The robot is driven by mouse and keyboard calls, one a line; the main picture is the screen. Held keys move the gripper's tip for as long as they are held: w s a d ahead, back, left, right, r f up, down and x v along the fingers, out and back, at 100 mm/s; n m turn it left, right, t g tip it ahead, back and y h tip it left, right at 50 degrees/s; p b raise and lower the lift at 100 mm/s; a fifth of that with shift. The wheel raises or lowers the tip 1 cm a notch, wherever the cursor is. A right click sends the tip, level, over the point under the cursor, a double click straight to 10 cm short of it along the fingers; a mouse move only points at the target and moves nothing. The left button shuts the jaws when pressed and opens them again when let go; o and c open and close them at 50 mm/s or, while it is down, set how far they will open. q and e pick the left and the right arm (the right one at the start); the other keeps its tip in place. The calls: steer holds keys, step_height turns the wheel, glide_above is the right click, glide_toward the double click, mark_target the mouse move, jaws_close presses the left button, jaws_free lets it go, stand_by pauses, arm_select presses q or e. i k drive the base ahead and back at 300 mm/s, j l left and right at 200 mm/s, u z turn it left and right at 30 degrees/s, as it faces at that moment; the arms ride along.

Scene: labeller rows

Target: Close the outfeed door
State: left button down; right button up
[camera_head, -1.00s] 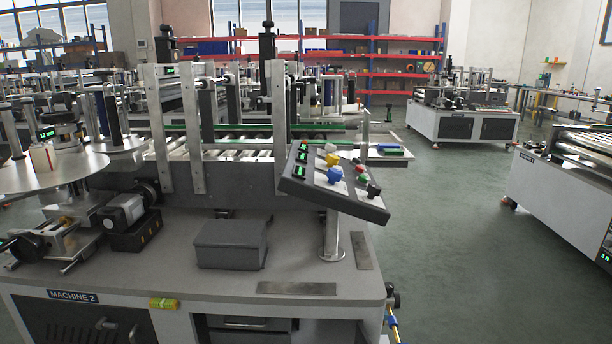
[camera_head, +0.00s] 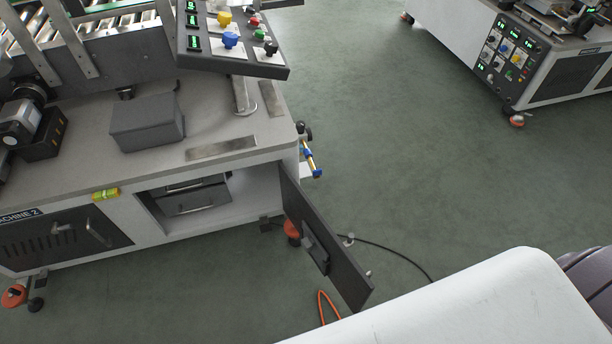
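A dark door (camera_head: 326,243) stands wide open at the right end of the machine cabinet (camera_head: 150,172), swung out toward me over the floor. It has a dark handle block (camera_head: 315,248) on its face. Behind it the compartment (camera_head: 225,193) is open and shows a dark drawer-like box (camera_head: 192,196) inside. A second dark vented door (camera_head: 62,238) on the left, beside the MACHINE 2 label, looks shut. No lettering on the open door can be read. Neither of my grippers is in view.
A large white rounded surface (camera_head: 480,305), probably part of me, fills the lower right. A black cable (camera_head: 395,253) and an orange hose (camera_head: 325,308) lie on the floor near the door. Open green floor stretches right to another machine (camera_head: 535,62).

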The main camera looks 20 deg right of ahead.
mark_target(354, 286)
steer(key=k+l+u, duration=0.15)
steer(key=l, duration=0.3)
steer(key=l+u, duration=0.1)
steer(key=l, duration=0.3)
steer(key=k+l+u, duration=0.15)
steer(key=l, duration=0.25)
steer(key=k+l+u, duration=0.15)
steer(key=l, duration=0.25)
steer(key=k+l+u, duration=0.1)
steer(key=l, duration=0.3)
steer(key=k+l+u, duration=0.3)
steer(key=k+l, duration=0.15)
steer(key=l, duration=0.25)
steer(key=k+l+u, duration=0.15)
